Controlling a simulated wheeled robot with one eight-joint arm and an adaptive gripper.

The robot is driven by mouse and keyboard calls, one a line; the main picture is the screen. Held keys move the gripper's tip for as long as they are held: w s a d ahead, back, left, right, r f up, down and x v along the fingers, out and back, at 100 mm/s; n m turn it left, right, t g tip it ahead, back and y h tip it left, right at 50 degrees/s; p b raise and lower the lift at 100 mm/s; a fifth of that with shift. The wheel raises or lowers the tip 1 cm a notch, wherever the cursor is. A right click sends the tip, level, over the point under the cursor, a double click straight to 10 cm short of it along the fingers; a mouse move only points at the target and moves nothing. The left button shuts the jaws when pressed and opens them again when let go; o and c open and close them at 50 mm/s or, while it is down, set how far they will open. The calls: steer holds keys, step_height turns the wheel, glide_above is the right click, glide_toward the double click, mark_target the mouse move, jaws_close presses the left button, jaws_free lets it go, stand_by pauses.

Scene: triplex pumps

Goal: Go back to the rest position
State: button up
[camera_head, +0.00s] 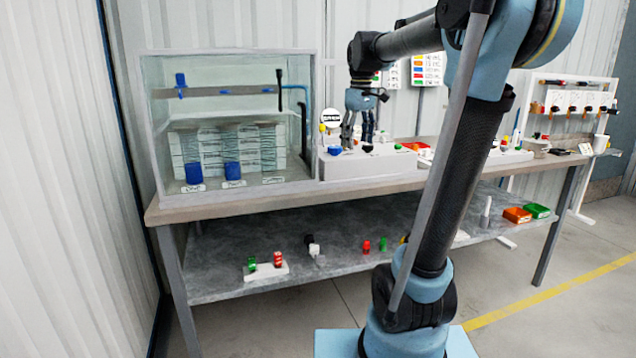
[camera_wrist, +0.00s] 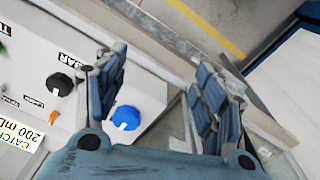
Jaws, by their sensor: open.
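My gripper (camera_head: 360,132) is above the white control panel (camera_head: 350,165) on the bench, to the right of the glass tank, in the head view. In the wrist view my gripper (camera_wrist: 165,95) has its two blue-grey fingers spread apart, with nothing held between them. A blue knob (camera_wrist: 126,118) on the panel shows just right of the left finger. A black knob (camera_wrist: 60,84) shows left of that finger. Whether the fingers touch the panel cannot be told.
A glass tank (camera_head: 230,55) with blue parts stands on the left of the bench (camera_head: 180,213). A lower shelf (camera_head: 340,262) holds small red, green and white parts. A rack (camera_head: 572,82) stands at the right. Open floor (camera_head: 560,315) lies in front, with a yellow line.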

steer(key=s+d+f+m, duration=0.3)
steer(key=s+f, duration=1)
steer(key=f, duration=0.1)
steer(key=s+d+f+m+t, duration=0.1)
steer(key=s+d+f+m, duration=0.2)
steer(key=s+f, duration=1)
steer(key=shift+s+d+f+m, duration=0.15)
steer(key=shift+d+f+m, duration=0.15)
steer(key=shift+m, duration=0.4)
steer(key=shift+w+f, duration=0.25)
steer(key=shift+w, duration=0.25)
